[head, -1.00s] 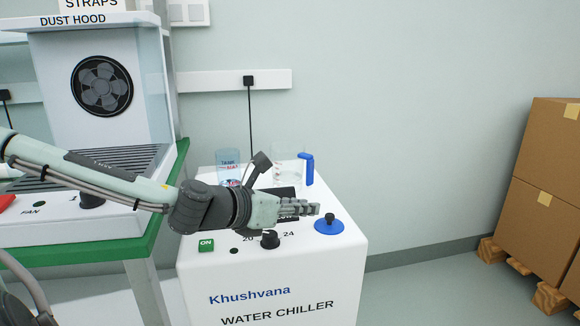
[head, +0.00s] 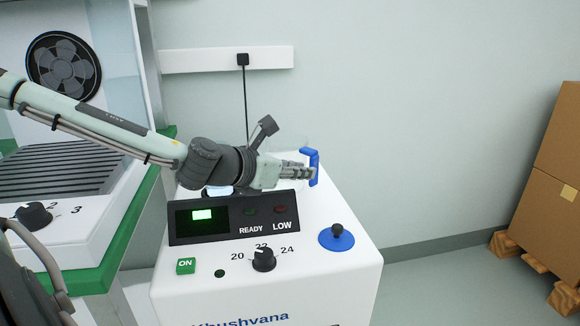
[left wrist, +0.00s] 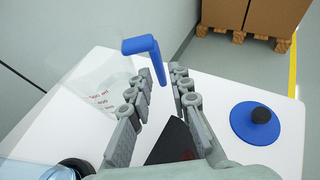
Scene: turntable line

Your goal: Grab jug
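The jug is clear, with a blue handle (head: 315,158), and stands at the back of the white water chiller. Its see-through body is mostly hidden behind my left gripper (head: 313,173) in the head view. In the left wrist view the blue handle (left wrist: 157,60) rises just past my left fingertips (left wrist: 158,80), and the clear body with red marks (left wrist: 105,85) lies to the left. The fingers are apart, and the handle's lower end shows in line with the gap between them. I cannot tell whether they touch it. My right gripper is not in view.
On the chiller are a blue cap with a black knob (head: 337,238), a dial (head: 264,260), a green ON button (head: 186,266) and a black display panel (head: 232,217). A dust hood bench (head: 90,275) stands left. Boxes on pallets (head: 545,200) stand right.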

